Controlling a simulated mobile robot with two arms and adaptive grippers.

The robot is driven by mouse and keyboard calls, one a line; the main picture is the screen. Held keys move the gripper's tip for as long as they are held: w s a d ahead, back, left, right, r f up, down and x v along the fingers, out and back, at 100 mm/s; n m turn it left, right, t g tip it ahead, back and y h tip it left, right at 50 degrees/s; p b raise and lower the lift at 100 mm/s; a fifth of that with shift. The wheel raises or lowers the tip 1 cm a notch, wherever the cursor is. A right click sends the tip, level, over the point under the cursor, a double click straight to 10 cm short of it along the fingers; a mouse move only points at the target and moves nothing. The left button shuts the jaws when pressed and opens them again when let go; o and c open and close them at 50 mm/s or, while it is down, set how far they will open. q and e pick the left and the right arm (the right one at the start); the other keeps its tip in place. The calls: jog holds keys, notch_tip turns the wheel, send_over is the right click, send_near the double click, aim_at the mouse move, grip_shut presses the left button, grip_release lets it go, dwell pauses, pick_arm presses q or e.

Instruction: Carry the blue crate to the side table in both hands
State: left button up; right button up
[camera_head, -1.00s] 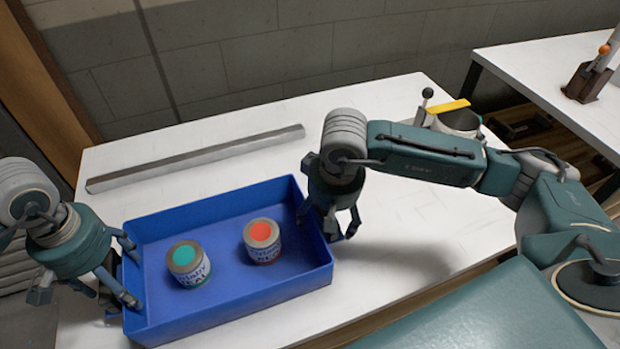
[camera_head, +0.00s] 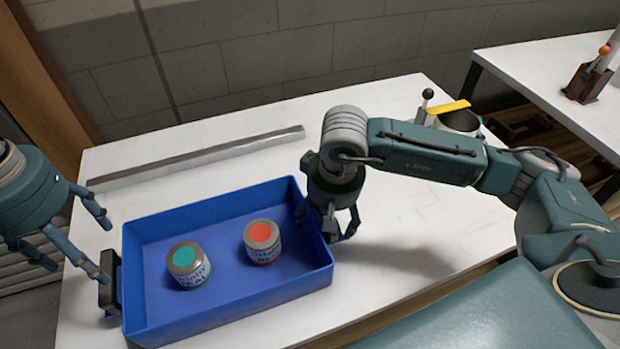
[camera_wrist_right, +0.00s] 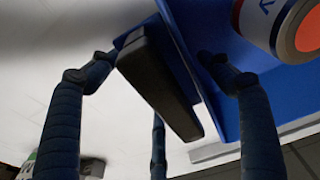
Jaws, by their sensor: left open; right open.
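The blue crate (camera_head: 235,293) stands on the white table, holding a can with a green top (camera_head: 188,265) and a can with an orange-red top (camera_head: 262,242). My left gripper (camera_head: 100,250) is open and empty, off the crate's left end beside the black left handle (camera_head: 108,285). My right gripper (camera_head: 328,225) is open at the crate's right end, its fingers on both sides of the wall. In the right wrist view, the black right handle (camera_wrist_right: 158,80) lies between its spread fingers.
The side table (camera_head: 545,65) is at the upper right, with a dark block holder (camera_head: 587,82) on it. A long grey bar (camera_head: 200,157) lies behind the crate. A metal container (camera_head: 460,122) with a yellow strip stands at the white table's (camera_head: 400,95) far right corner.

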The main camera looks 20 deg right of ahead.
jog(key=r, duration=0.3)
jog(key=s+r, duration=0.1)
jog(key=r, duration=0.7)
jog(key=shift+s, duration=0.3)
jog(key=shift+s, duration=0.1)
